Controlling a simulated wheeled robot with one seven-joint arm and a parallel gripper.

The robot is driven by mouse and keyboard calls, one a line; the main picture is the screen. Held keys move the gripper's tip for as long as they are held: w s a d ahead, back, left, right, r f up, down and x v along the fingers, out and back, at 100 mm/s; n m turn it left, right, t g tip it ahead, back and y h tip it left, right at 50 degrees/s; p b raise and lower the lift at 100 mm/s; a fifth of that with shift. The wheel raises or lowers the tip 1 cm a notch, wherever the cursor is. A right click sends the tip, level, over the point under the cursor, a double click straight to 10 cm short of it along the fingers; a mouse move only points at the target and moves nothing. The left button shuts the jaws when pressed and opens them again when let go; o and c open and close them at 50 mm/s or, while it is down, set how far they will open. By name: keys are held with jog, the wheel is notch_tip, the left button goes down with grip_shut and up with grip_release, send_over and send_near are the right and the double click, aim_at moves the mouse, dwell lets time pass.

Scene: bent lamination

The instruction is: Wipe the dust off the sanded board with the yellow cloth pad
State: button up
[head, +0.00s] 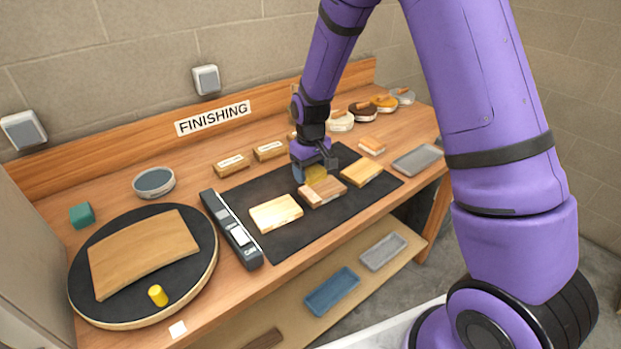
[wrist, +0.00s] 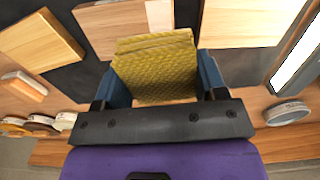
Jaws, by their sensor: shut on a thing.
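My gripper (head: 312,166) is shut on the yellow cloth pad (head: 317,175), over the back of the black mat. In the wrist view the textured yellow pad (wrist: 157,70) sits between the two blue fingers of my gripper (wrist: 155,80). The middle board (head: 324,193) lies just in front of the pad, with brown and paler patches on top; it also shows in the wrist view (wrist: 108,25), partly hidden by the pad. I cannot tell whether the pad touches it. Pale boards lie to its left (head: 276,213) and right (head: 361,172). Which board is sanded is not certain.
A grey and black tool (head: 232,230) lies along the black mat's (head: 303,232) left edge. A round turntable (head: 205,262) with a curved panel (head: 143,251) and a yellow cylinder (head: 158,295) stands at left. Small labelled blocks (head: 231,166) and round tins (head: 154,182) line the back.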

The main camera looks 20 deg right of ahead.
jog(key=shift+r, duration=1.1)
